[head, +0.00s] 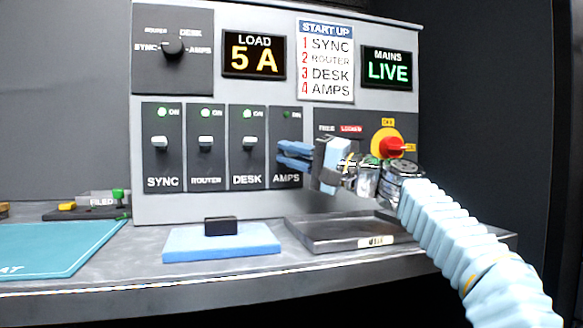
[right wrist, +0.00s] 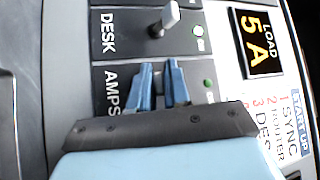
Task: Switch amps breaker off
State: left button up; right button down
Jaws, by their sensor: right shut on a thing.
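The AMPS breaker (head: 287,182) is the rightmost of the row on the grey panel. In the right wrist view its plate (right wrist: 111,90) lies beside the DESK breaker. My right gripper (head: 282,153) reaches it from the right, with its blue fingers at the plate. In the right wrist view the two fingertips (right wrist: 160,70) are close together over the AMPS switch position. The switch lever is hidden by the fingers, so its position cannot be told. The AMPS lamp (head: 287,114) looks dim beside the brighter lamps. My left gripper is not in view.
SYNC (head: 160,142), ROUTER (head: 205,141) and DESK (head: 249,143) levers have bright green lamps. The load display (head: 254,54) reads 5 A; the mains display (head: 387,68) reads LIVE. A red knob (head: 393,147) is behind my right wrist. A tray (head: 345,228) lies below.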

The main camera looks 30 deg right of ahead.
dwell(0.4)
jog(key=c, duration=1.5)
grip_release()
jog(key=shift+o, duration=0.2)
jog(key=shift+d+f, duration=0.1)
jog(key=shift+s+d+f, duration=0.1)
jog(key=shift+s+d, duration=0.05)
jog(key=shift+s, duration=0.15)
jog(key=b+v, duration=0.2)
jog(key=v, duration=1.1)
